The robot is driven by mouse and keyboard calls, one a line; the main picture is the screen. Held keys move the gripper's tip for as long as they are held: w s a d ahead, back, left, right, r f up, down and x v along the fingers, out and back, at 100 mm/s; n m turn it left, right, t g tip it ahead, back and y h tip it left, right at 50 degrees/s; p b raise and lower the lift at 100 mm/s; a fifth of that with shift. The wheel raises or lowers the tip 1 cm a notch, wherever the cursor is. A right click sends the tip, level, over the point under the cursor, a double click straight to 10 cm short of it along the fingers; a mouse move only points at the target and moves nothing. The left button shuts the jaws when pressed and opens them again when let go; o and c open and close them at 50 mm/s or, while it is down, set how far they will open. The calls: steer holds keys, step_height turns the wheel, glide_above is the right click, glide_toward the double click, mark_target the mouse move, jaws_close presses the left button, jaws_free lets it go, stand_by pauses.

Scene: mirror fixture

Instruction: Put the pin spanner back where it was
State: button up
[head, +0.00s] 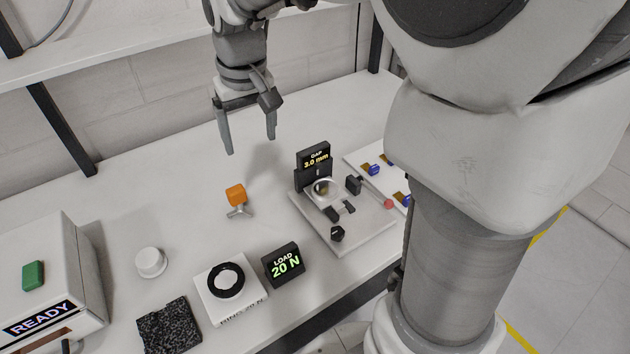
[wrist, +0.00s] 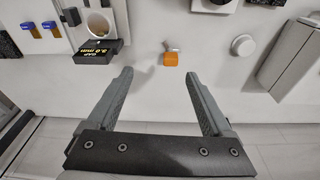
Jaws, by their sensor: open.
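A small tool with an orange block handle and grey metal prongs, which looks like the pin spanner (head: 236,196), stands on the white table near its middle. It also shows in the wrist view (wrist: 171,57), just beyond the fingertips. My gripper (head: 250,143) is open and empty above the table, behind and slightly right of the orange tool. In the wrist view its two fingers (wrist: 159,73) are wide apart with bare table between them. No marked resting place for the tool is clear in either view.
The mirror fixture (head: 355,225) with its "GAP 3.0 mm" display (head: 314,158) stands right of the tool. In front are a white stand with a black ring (head: 230,308), a "LOAD 20 N" display (head: 284,265), a dark pad (head: 168,326) and a white knob (head: 151,262). A "READY" box (head: 60,250) stands left.

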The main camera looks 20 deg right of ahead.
steer(key=s+d+r+t, duration=0.1)
steer(key=s+d, duration=0.1)
steer(key=s, duration=0.7)
steer(key=s+d+r+m+t, duration=0.1)
steer(key=s+d+t, duration=0.1)
steer(key=s, duration=0.7)
steer(key=shift+s+d+r+t, duration=0.2)
steer(key=shift+s+d+t, duration=0.15)
steer(key=shift+d, duration=0.25)
